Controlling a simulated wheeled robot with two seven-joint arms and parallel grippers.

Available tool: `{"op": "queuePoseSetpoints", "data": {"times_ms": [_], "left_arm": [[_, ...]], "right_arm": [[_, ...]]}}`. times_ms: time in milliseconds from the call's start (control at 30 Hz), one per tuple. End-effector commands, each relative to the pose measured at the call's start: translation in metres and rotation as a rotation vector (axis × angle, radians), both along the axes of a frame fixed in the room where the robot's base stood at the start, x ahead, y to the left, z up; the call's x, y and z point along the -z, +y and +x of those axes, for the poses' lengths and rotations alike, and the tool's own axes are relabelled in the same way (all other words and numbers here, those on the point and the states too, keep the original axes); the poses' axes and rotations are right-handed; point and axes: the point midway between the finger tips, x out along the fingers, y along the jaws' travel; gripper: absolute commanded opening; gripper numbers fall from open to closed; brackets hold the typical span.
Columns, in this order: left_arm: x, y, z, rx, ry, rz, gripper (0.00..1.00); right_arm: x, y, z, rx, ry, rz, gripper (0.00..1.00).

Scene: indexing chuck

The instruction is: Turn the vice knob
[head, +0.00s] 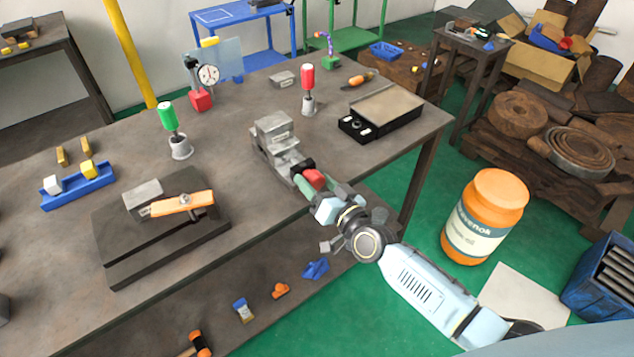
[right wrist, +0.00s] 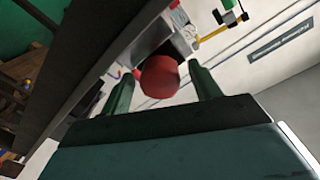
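The vice (head: 275,143) is a grey metal block unit near the front edge of the workbench. Its red knob (head: 314,178) sticks out at the bench's front side. In the right wrist view the red knob (right wrist: 159,77) is between the two green fingers. My right gripper (head: 307,178) is at the knob, its fingers on either side of it. In the right wrist view the right gripper (right wrist: 165,85) stands open, with a gap visible between the right finger and the knob; on the left side the gap is small. My left gripper is not in view.
A black tray-like box (head: 382,112) and a red-handled tool (head: 308,88) stand on the workbench (head: 235,130) beyond the vice. A clamp fixture with an orange bar (head: 183,203) lies to the left. An orange jar (head: 485,215) stands on the green floor at right.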

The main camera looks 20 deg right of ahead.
Motion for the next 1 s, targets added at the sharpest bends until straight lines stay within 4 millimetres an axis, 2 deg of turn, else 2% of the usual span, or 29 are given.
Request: {"op": "queuePoseSetpoints", "data": {"times_ms": [233, 367, 467, 800, 1000], "left_arm": [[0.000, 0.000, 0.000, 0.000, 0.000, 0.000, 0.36], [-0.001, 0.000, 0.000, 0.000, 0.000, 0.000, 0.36], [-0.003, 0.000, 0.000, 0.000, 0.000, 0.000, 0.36], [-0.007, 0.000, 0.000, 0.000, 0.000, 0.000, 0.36], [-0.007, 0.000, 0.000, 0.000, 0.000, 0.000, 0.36]], "right_arm": [[0.000, 0.000, 0.000, -0.001, -0.001, -0.001, 0.63], [0.000, -0.002, -0.007, -0.001, -0.001, -0.002, 0.63], [0.000, -0.006, -0.020, -0.001, 0.001, -0.001, 0.63], [-0.001, -0.029, -0.090, -0.001, 0.002, -0.003, 0.63], [-0.001, -0.038, -0.117, -0.001, 0.001, -0.001, 0.63]]}}
